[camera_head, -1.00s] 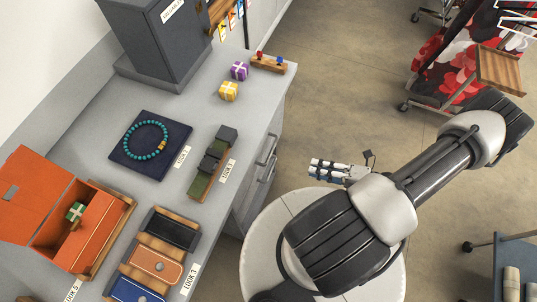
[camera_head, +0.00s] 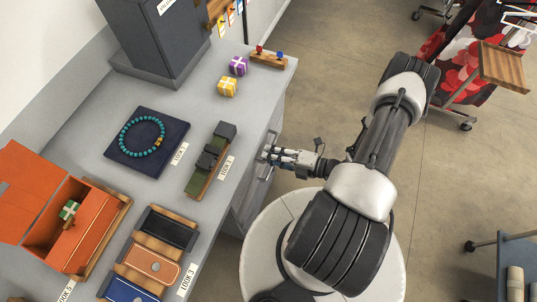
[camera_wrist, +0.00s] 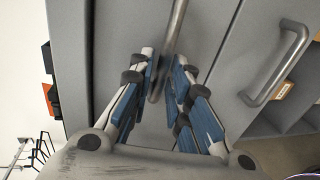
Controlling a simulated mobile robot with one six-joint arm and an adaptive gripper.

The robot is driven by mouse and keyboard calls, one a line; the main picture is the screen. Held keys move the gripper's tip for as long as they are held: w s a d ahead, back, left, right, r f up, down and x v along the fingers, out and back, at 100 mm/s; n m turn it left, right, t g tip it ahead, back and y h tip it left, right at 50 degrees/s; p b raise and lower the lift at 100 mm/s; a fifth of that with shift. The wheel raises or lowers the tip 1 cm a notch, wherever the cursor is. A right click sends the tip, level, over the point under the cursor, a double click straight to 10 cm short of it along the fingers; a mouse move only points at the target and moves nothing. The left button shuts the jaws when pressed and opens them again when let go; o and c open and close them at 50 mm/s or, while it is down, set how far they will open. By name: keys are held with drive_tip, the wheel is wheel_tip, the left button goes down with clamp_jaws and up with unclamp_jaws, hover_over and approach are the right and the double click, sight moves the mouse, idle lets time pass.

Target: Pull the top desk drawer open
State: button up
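My gripper (camera_head: 270,155) is at the front of the grey desk, beside the drawer handles. In the wrist view my gripper (camera_wrist: 167,85) has its blue-padded fingers apart, one on each side of a metal bar handle (camera_wrist: 176,30). That handle is on the top drawer (camera_wrist: 120,45), the front nearest the desk top's edge. The handle's lower end lies between the fingers, close to the left one; I cannot tell whether it touches. The drawer looks closed.
A second drawer handle (camera_wrist: 290,60) is to the right in the wrist view. The desk top (camera_head: 218,115) bears a navy pad (camera_head: 125,160), a belt display (camera_head: 211,160) and an orange box (camera_head: 85,235). The floor (camera_head: 335,85) right of the desk is open.

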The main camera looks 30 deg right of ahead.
drive_tip(key=shift+w+a+f, duration=0.1)
drive_tip(key=shift+w+a, duration=0.3)
drive_tip(key=shift+w, duration=0.1)
drive_tip(key=shift+c, duration=0.3)
clamp_jaws()
